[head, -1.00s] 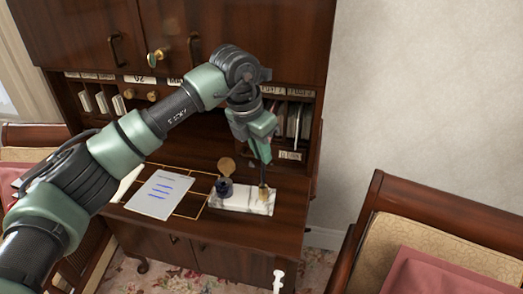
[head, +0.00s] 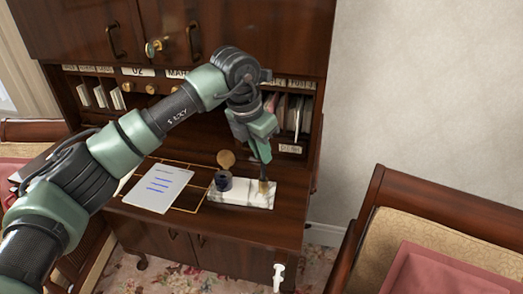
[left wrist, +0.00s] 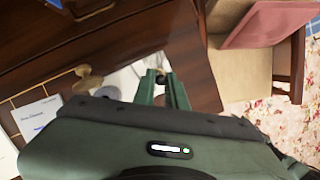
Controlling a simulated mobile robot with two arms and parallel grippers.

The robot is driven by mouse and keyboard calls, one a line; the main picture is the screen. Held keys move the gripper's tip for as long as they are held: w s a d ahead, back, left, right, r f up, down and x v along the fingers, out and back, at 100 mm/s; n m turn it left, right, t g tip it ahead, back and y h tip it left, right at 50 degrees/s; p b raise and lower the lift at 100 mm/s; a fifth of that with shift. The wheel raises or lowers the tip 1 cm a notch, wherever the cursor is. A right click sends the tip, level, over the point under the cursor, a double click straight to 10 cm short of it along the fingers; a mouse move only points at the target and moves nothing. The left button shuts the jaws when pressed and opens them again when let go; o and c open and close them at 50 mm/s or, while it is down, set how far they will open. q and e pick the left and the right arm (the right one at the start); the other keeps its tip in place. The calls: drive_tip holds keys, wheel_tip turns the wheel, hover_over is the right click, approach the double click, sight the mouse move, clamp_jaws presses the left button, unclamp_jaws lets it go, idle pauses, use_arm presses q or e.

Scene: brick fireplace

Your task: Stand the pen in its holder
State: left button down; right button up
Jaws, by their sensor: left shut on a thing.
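My left gripper (head: 264,150) is shut on the dark, thin pen (head: 265,170) and points down over the right end of the white marble stand. The pen hangs below the fingers, roughly upright, its lower end at the small brass holder (head: 264,187) on that stand. I cannot tell whether the tip is inside the holder or just in front of it. In the left wrist view the fingers (left wrist: 163,88) close around a dark end of the pen (left wrist: 161,78); the holder is hidden there. My right gripper is not in view.
The marble stand (head: 238,198) also bears a dark inkwell (head: 223,182) with a round brass lid raised. A written sheet (head: 158,188) lies to the left on the desk. Pigeonholes with envelopes (head: 296,112) rise close behind my gripper. A chair (head: 420,240) stands right.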

use_arm(q)
drive_tip(key=shift+f+b, duration=0.55)
drive_tip(key=shift+f, duration=0.25)
drive_tip(key=c, duration=1.4)
unclamp_jaws()
drive_tip(key=shift+o, duration=0.2)
drive_tip(key=shift+r, duration=0.1)
drive_tip(key=b+v, duration=0.2)
drive_tip(key=v, duration=0.5)
drive_tip(key=shift+r, duration=0.35)
